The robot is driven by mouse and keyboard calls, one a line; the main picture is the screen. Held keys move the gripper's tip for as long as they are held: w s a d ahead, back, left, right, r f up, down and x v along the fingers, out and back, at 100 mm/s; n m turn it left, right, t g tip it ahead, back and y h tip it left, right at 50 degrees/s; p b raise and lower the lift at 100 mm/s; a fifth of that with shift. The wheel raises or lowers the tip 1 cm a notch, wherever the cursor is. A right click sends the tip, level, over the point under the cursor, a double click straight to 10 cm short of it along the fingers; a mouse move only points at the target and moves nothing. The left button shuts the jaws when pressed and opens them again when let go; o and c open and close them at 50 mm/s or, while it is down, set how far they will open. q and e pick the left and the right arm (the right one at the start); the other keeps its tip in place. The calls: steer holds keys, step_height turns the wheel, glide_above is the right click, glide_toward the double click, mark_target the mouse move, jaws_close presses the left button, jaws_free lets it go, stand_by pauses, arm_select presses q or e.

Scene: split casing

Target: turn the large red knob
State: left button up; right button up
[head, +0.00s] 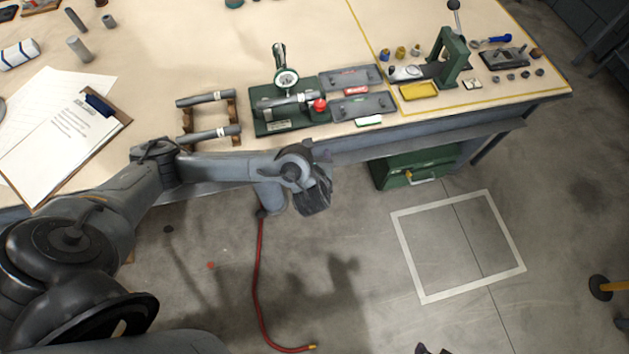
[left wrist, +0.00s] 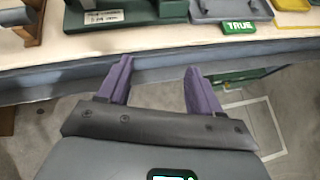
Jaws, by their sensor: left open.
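The large red knob (head: 319,105) sits at the right end of a grey cylinder on a green bench fixture (head: 264,123), near the table's front edge. A round dial gauge (head: 286,78) stands on the fixture. My left gripper (head: 314,197) hangs in front of the table edge, below and apart from the knob. In the left wrist view, its two purple fingers (left wrist: 157,82) are spread with nothing between them. A dark shape at the head view's bottom edge may be my right gripper.
Grey plates (head: 362,106) with red and green labels lie right of the fixture. A rack with grey cylinders (head: 208,133) is on its left. A green press (head: 450,57) stands farther right. A clipboard (head: 75,129) lies at left. A red hose (head: 257,285) lies on the floor.

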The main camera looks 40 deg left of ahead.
arm_select(q)
steer(key=s+d+r+n+g+h+p, duration=0.1)
steer(key=s+d+r+g+h+p, duration=0.1)
steer(key=s+d+p, duration=0.6)
steer(key=shift+s+d+r+g, duration=0.3)
steer(key=shift+s+d, duration=0.2)
steer(key=shift+s, duration=0.3)
arm_select(e)
steer(key=w+d+v, duration=0.1)
steer(key=w+v, duration=0.1)
steer(key=v, duration=0.7)
steer(key=shift+r, duration=0.5)
steer(key=shift+s, duration=0.1)
